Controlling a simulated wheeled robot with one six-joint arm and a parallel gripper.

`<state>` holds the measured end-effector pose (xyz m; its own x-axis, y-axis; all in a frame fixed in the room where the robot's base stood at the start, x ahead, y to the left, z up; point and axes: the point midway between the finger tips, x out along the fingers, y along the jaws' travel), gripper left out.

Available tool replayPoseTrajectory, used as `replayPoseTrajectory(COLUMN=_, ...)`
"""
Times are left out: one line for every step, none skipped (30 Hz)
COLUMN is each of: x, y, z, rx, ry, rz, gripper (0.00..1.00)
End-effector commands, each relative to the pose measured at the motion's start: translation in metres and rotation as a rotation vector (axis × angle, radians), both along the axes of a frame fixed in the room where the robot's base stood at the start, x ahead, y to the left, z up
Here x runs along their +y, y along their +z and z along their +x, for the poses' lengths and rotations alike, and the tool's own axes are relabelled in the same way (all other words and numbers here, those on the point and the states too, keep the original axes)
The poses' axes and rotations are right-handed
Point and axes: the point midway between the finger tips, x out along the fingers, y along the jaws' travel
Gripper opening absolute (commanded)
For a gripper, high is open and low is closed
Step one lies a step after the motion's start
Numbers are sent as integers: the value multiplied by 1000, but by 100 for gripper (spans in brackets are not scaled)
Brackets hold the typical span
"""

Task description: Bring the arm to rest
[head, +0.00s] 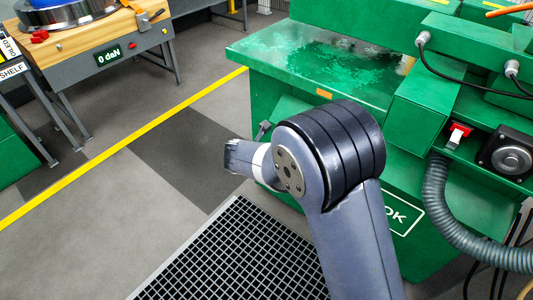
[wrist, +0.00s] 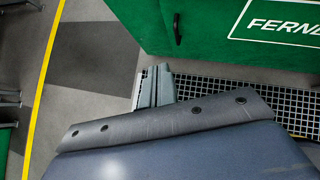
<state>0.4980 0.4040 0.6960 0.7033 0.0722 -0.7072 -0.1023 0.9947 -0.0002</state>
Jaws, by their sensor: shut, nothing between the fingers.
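My arm reaches up from the bottom of the head view and bends at a thick dark joint in front of the green machine. Its far end points left, over the floor, with a short grey end piece beyond a white ring. The fingers are hard to make out there. In the wrist view, my gripper (wrist: 156,72) shows as two grey fingers side by side, shut and empty. They stick out past a dark curved cover, with floor and grating beyond. Nothing touches the fingers.
The green machine (head: 265,100) with its wet top stands close to my arm on the right, with a red switch (head: 458,133) and grey hose (head: 450,225). A wooden-topped bench (head: 85,45) stands far left. A black grating (head: 235,262) and yellow line (head: 120,146) mark the open floor.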

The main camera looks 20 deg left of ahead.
Motion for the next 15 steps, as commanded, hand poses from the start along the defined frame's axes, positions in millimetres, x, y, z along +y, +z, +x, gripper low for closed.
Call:
replayPoseTrajectory(x=2, y=6, z=-5, rx=0, ry=2, rz=1, gripper=0)
replayPoseTrajectory(x=2, y=8, z=-7, rx=0, ry=2, rz=1, gripper=0)
replayPoseTrajectory(x=3, y=10, z=-9, rx=0, ry=1, rz=1, gripper=0)
replayPoseTrajectory(x=3, y=12, z=-11, rx=0, ry=1, rz=1, gripper=0)
replayPoseTrajectory(x=4, y=13, z=-12, rx=0, ry=1, rz=1, gripper=0)
replayPoseTrajectory(x=4, y=13, z=-13, rx=0, ry=0, rz=0, gripper=0)
replayPoseTrajectory(x=4, y=14, z=-13, rx=0, ry=0, rz=0, gripper=0)
replayPoseTrajectory(x=4, y=14, z=-14, rx=0, ry=0, rz=0, gripper=0)
replayPoseTrajectory(x=4, y=14, z=-14, rx=1, ry=0, rz=0, gripper=0)
replayPoseTrajectory(x=4, y=14, z=-14, rx=1, ry=0, rz=0, gripper=0)
replayPoseTrajectory(x=4, y=14, z=-14, rx=1, ry=0, rz=0, gripper=0)
replayPoseTrajectory(x=4, y=14, z=-14, rx=1, ry=0, rz=0, gripper=0)
replayPoseTrajectory(x=4, y=14, z=-14, rx=1, ry=0, rz=0, gripper=0)
replayPoseTrajectory(x=4, y=14, z=-14, rx=1, ry=0, rz=0, gripper=0)
replayPoseTrajectory(x=4, y=13, z=-13, rx=1, ry=0, rz=0, gripper=0)
